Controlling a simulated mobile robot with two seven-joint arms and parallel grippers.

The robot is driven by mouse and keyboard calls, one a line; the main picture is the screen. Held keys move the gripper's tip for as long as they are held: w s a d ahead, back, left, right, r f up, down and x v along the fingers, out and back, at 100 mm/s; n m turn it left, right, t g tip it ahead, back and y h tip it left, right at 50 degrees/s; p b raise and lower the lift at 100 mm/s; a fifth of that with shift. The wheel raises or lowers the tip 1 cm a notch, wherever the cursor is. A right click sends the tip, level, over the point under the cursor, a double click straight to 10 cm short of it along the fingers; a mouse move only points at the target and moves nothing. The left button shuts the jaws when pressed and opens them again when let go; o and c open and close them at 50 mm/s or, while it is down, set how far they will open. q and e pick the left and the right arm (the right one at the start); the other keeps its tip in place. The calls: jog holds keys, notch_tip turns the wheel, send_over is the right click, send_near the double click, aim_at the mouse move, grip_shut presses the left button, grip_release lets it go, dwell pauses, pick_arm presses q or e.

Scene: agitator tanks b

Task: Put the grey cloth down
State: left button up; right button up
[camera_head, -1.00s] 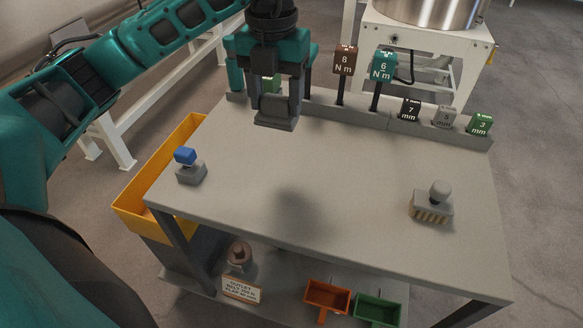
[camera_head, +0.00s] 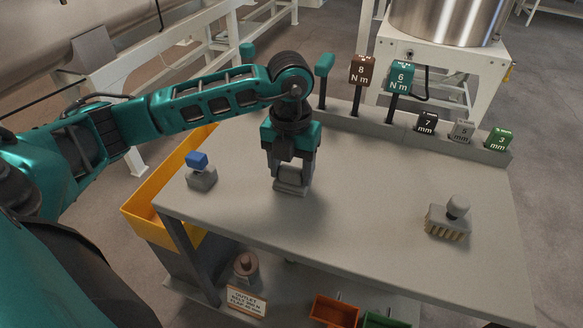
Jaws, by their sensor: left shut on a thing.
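My left gripper (camera_head: 291,172) points down over the left-middle part of the grey table (camera_head: 350,200). It is shut on a flat grey piece, which I take to be the grey cloth (camera_head: 290,187). The cloth shows at the fingertips, low over the tabletop; I cannot tell whether it touches. The fingers hide part of it. My right gripper is not in view.
A grey block with a blue top (camera_head: 200,172) stands left of the gripper. A brush with a round knob (camera_head: 450,217) stands at the right. A rack of labelled tools (camera_head: 420,138) lines the back edge. A yellow bin (camera_head: 150,205) hangs at the left edge. The table's middle is clear.

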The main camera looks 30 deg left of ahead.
aim_at(291, 169)
pick_arm(q)
jog(key=o, duration=0.9)
jog(key=shift+o, duration=0.2)
jog(key=shift+r, duration=0.25)
notch_tip(291, 169, up, 12)
jog(key=p, duration=0.1)
jog(key=shift+f, duration=0.25)
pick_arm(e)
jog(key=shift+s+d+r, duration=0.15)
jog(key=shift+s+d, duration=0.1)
pick_arm(q)
jog(key=shift+s, duration=0.15)
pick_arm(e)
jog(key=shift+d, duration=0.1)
